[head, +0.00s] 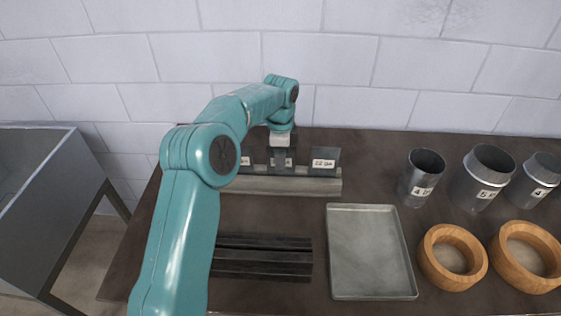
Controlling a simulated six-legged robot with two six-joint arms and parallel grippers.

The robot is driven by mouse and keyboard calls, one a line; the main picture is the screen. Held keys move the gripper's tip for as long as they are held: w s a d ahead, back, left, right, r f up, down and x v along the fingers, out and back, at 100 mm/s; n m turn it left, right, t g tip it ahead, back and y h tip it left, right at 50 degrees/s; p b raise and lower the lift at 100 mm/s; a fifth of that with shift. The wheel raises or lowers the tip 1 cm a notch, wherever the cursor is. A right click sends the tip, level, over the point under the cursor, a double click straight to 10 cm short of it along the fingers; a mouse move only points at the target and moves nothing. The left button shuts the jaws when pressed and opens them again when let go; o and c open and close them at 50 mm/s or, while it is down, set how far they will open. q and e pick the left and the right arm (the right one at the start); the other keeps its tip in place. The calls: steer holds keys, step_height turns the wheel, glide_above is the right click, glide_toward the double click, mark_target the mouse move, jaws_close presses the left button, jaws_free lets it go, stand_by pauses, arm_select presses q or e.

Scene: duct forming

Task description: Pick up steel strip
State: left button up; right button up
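Several dark steel pieces with white labels stand upright in a long grey rack (270,186) at the back of the table. The right labelled steel strip (325,156) reads about "22 GA". A middle labelled strip sits under my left gripper (283,158), which points down at the rack and partly hides it. I cannot tell whether its fingers are open or shut on that strip. A left strip is mostly hidden by my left arm, with part of its label showing. My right gripper is not in view.
Long dark bars (265,258) lie at the front, partly behind my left arm. A shallow grey tray (371,290) lies right of them. Metal cylinders (424,165) and wooden rings (434,268) stand on the right. A grey metal bin (55,210) stands left of the table.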

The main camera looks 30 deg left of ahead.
arm_select(q)
steer(key=shift+w+d+f, duration=0.1)
steer(key=shift+w+f, duration=0.1)
steer(key=shift+f, duration=0.1)
steer(key=shift+s, duration=0.1)
steer(key=shift+c, duration=1.2)
jaws_close()
steer(key=shift+r, duration=0.15)
